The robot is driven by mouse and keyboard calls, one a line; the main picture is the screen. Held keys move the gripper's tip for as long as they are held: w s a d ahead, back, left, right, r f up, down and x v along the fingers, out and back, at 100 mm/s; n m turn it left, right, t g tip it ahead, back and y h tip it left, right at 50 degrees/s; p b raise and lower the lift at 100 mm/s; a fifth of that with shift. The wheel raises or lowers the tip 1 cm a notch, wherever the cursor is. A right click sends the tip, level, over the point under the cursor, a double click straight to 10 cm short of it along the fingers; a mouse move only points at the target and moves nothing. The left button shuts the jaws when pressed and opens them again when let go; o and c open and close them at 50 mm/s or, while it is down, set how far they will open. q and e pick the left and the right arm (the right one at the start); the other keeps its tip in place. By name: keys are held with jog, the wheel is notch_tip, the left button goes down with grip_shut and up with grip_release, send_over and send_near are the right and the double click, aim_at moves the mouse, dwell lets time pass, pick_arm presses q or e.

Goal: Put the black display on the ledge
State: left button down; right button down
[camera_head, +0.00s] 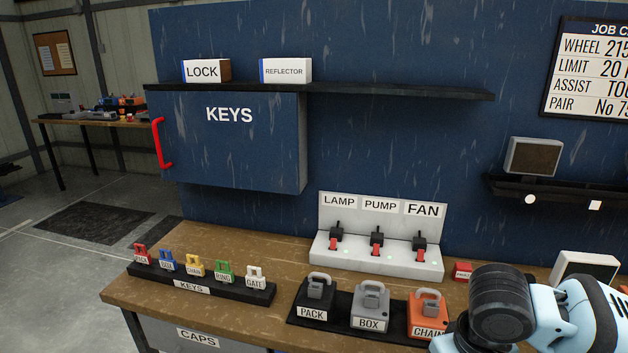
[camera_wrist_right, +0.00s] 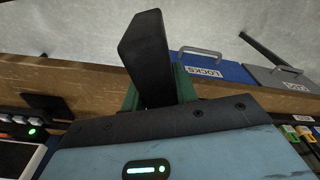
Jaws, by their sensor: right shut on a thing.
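In the right wrist view my right gripper (camera_wrist_right: 150,108) is shut, and a black slab, seen nearly edge-on and looking like the black display (camera_wrist_right: 148,55), sticks out beyond its dark front plate. The fingertips are not clear. In the head view my right arm shows at the lower right, with its gripper and load out of view. The black ledge (camera_head: 500,188) runs along the blue wall at the right. A grey-framed display (camera_head: 533,157) stands on it, with small white items on its front. My left gripper is not in view.
A white-framed display (camera_head: 568,270) stands on the wooden bench (camera_head: 240,240) at the right. Several padlocks, a switch panel (camera_head: 330,262) and a red block (camera_head: 463,270) also occupy the bench. A long upper shelf (camera_head: 400,92) holds two boxes. Labelled bins show in the wrist view.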

jog(key=shift+s+a+f+m, duration=0.2)
jog(key=shift+s+f+m, duration=0.15)
jog(key=shift+m, duration=0.55)
jog(key=shift+a+f, duration=0.1)
dwell(0.6)
dwell(0.7)
